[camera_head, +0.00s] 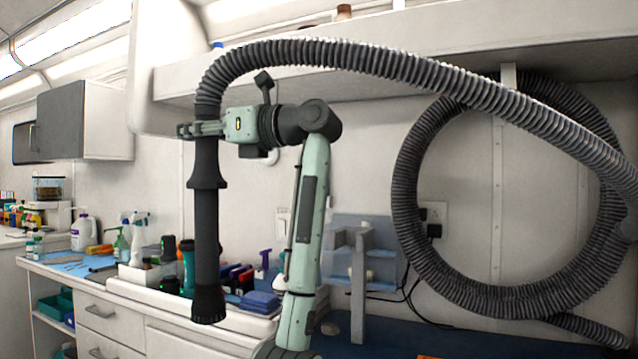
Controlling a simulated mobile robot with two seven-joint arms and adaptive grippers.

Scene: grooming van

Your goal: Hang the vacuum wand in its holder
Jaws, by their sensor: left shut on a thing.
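The vacuum wand (207,220) is a dark grey tube that hangs nearly upright, with its flared nozzle (208,305) at the bottom. Its ribbed hose (340,52) arches from the top of the wand over to the right. My left gripper (203,129) is shut around the upper part of the wand and holds it in the air in front of the counter. A small pale curved piece (272,157) shows on the wall behind my gripper, partly hidden; I cannot tell whether it is the holder. My right gripper is not in view.
The hose coils (408,200) against the wall at right. A shelf (560,55) runs above. The counter (160,300) holds bottles, a spray bottle (138,238), a blue stack (260,300) and several grooming items close behind the wand. A grey wall cabinet (85,120) is at left.

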